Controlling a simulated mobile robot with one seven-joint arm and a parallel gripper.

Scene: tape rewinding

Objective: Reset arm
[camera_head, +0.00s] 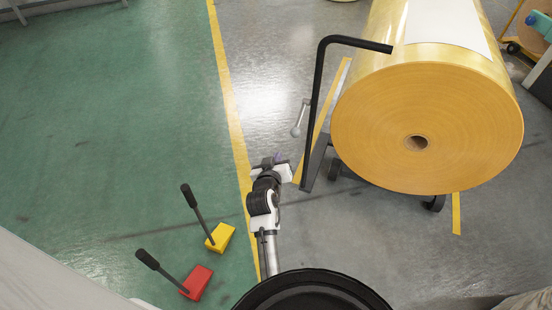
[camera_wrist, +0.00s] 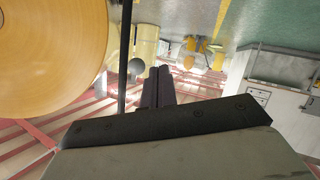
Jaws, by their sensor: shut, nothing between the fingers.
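My arm (camera_head: 263,200) reaches forward from the bottom of the head view. My gripper (camera_head: 278,158) is at its far end, above the floor and left of the big tape roll. In the wrist view the two dark fingers of my gripper (camera_wrist: 158,87) lie together, shut and empty. The large yellow tape roll (camera_head: 385,120) lies on a wheeled cart, its round end facing me; it also fills the upper left of the wrist view (camera_wrist: 45,50). The fingers look apart from the roll.
A black bent cart handle (camera_head: 318,100) stands close to the right of my gripper. A yellow box (camera_head: 221,237) and a red box (camera_head: 197,282), each with a black lever, are at the lower left. Green floor (camera_head: 100,120) on the left is mostly clear.

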